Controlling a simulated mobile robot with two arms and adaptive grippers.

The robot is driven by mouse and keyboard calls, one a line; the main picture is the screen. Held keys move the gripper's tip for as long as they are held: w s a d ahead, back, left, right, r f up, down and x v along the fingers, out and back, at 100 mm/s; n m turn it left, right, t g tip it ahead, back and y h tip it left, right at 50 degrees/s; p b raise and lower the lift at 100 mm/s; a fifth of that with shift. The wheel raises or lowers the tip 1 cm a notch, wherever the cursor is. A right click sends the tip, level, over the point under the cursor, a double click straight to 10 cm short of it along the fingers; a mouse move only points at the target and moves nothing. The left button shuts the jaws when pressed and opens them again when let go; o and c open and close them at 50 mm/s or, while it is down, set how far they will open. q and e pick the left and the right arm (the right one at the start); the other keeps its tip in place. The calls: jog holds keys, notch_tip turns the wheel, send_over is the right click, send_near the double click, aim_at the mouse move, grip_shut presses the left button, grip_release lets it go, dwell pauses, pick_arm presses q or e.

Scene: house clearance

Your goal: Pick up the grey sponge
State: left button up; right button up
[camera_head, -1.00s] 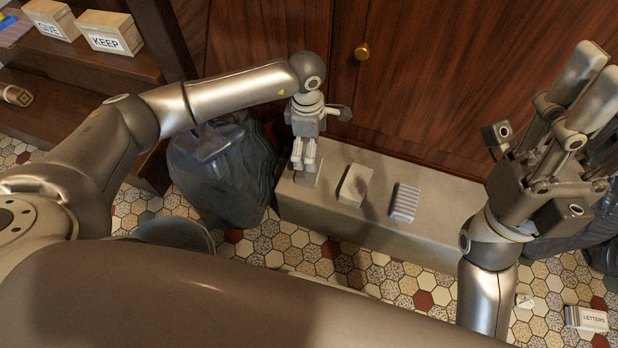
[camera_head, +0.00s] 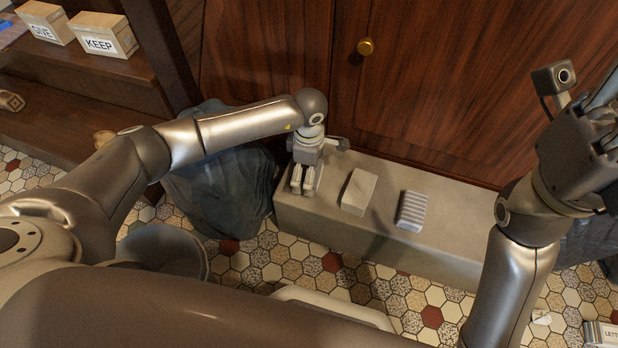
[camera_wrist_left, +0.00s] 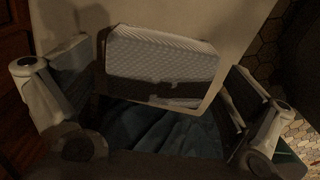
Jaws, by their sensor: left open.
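My left gripper (camera_head: 303,186) points down over the left end of a stone ledge (camera_head: 350,240). It is open. In the left wrist view a grey block with a fine textured face, which looks like the grey sponge (camera_wrist_left: 162,62), lies between the two spread fingers of the gripper (camera_wrist_left: 160,95), with a gap on each side. In the head view the gripper mostly hides this block; only a grey edge (camera_head: 318,176) shows. My right gripper (camera_head: 595,135) is raised at the right edge, its fingers partly cut off, away from the ledge.
A plain beige block (camera_head: 358,192) and a pale ribbed block (camera_head: 412,211) lie to the right on the ledge. A dark bag (camera_head: 225,185) stands at its left end. Wooden doors with a brass knob (camera_head: 365,46) rise behind. GIVE (camera_head: 45,22) and KEEP (camera_head: 103,37) boxes sit on a shelf.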

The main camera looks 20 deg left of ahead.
pick_arm(q)
jog(key=shift+f, duration=0.4)
jog(key=c, duration=0.7)
jog(key=shift+r, duration=0.15)
